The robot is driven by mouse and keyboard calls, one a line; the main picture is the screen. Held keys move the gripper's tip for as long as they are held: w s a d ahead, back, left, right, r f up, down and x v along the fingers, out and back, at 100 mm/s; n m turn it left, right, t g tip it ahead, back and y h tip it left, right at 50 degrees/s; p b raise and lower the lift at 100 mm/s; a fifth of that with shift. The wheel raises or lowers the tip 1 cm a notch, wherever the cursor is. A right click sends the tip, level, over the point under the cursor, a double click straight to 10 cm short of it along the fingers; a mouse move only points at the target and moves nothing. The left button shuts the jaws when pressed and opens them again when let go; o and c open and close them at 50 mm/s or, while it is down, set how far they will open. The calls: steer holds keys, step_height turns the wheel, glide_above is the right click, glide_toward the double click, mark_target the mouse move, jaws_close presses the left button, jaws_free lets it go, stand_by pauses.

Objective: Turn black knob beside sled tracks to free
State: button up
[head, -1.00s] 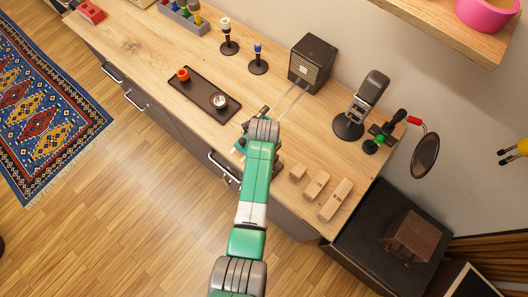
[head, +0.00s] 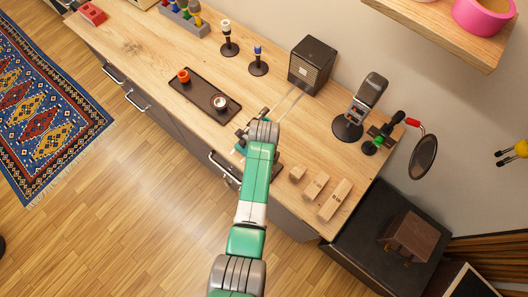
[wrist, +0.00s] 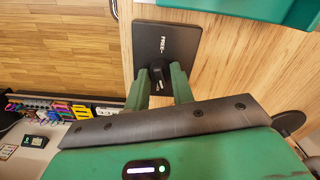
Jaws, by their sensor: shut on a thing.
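The black knob (wrist: 158,71) shows in the wrist view on a square black plate (wrist: 175,42) with white lettering that reads FREE. My gripper (wrist: 160,82) has its two green fingers on either side of the knob and is shut on it. The knob's far end and pointer direction are partly hidden between the fingers. In the head view my arm covers the knob. The sled tracks (head: 290,103) run as thin grey lines across the wooden bench toward a dark speaker-like box.
The dark box (head: 312,65) stands at the back of the bench. A microphone on a stand (head: 361,105) and several wooden blocks (head: 315,186) are to the right of my arm. A dark tray (head: 205,95) with small cups lies to the left. A green part (wrist: 240,10) is close above the plate.

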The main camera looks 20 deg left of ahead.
steer(key=n, duration=0.4)
steer(key=shift+r+n+p, duration=0.1)
steer(key=shift+n+p, duration=0.2)
steer(key=shift+p, duration=0.1)
steer(key=n, duration=0.3)
steer(key=shift+n, duration=0.4)
steer(key=n+p, duration=0.1)
steer(key=n, duration=1.1)
steer(key=shift+n, duration=0.3)
steer(key=n, duration=0.3)
steer(key=shift+n, duration=0.3)
steer(key=n, duration=0.4)
steer(key=shift+p, duration=0.3)
steer(key=shift+n, duration=2)
